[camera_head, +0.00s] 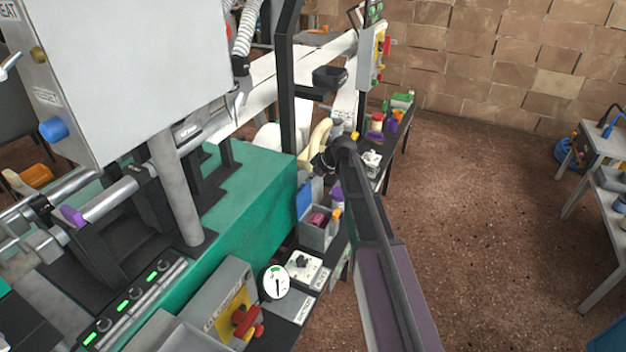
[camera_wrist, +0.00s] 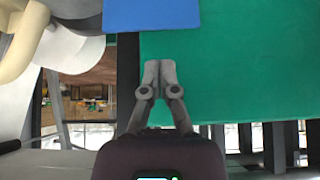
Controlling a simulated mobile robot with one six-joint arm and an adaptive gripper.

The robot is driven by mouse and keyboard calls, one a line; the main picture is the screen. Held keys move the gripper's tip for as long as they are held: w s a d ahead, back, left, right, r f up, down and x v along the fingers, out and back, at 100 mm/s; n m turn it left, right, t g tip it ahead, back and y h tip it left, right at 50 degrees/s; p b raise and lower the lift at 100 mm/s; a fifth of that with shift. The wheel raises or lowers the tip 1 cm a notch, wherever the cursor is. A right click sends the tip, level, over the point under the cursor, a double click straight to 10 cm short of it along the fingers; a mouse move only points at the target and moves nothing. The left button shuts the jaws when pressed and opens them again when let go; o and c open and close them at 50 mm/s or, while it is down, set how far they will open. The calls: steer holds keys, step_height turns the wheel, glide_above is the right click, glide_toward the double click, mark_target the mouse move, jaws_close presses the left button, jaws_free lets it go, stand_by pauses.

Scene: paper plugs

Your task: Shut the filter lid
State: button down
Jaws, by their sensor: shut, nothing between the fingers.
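A blue panel (camera_head: 304,198) stands upright at the back left of an open grey box (camera_head: 316,238), beside the green machine body; it looks like the filter lid, raised. In the wrist view the blue panel (camera_wrist: 150,14) fills part of the top edge, and only part of it shows. My gripper (camera_head: 322,163) is above and slightly right of the blue panel in the head view. In the wrist view my gripper (camera_wrist: 158,66) is shut and empty, its fingertips together, short of the blue panel against the green surface.
The green machine body (camera_head: 250,205) stands left of the box. A pink-purple item (camera_head: 318,219) sits in the box. A round white gauge (camera_head: 275,282) and a control box with a red knob (camera_head: 247,320) are in front. Bottles (camera_head: 376,122) stand behind. Open floor lies right.

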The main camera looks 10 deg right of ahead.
mark_target(293, 192)
steer(key=shift+b+x, duration=2.5)
steer(key=shift+x, duration=0.9)
steer(key=shift+s+a+f, duration=0.1)
steer(key=shift+s+a, duration=0.05)
